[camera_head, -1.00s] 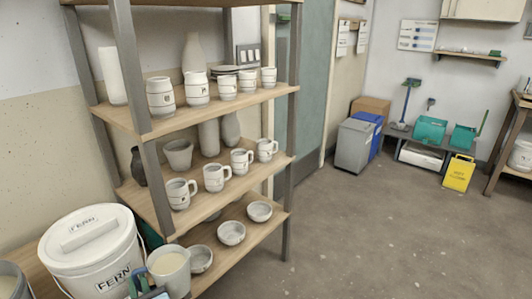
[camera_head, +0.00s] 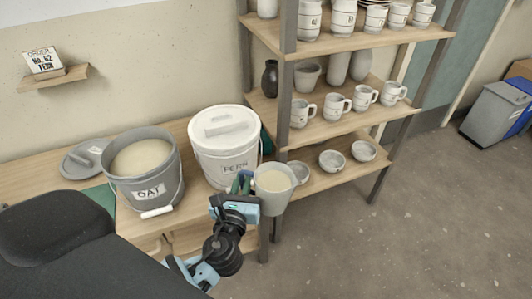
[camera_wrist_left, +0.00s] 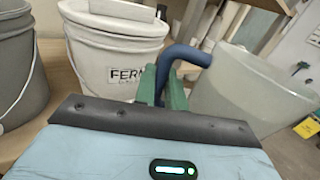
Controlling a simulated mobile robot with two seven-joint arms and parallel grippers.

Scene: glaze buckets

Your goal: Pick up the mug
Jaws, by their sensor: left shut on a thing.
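My left gripper (camera_head: 240,184) is shut on the blue handle (camera_wrist_left: 186,55) of a pale, translucent jug. The jug (camera_head: 274,202) is upright, with cream-coloured liquid in it, just right of the FERN bucket; it also shows at the right of the left wrist view (camera_wrist_left: 235,90). Several white mugs with handles stand on the middle shelf, the nearest mug (camera_head: 302,113) at its left end, behind and above the jug. No gripper is near these mugs. My right gripper is not in view.
The lidded FERN bucket (camera_head: 222,160) and open OAT bucket (camera_head: 146,188) stand on the bench, a grey lid (camera_head: 80,160) behind. The shelf unit's post (camera_head: 284,85) rises behind the jug. Bowls (camera_head: 332,161) sit on the low shelf.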

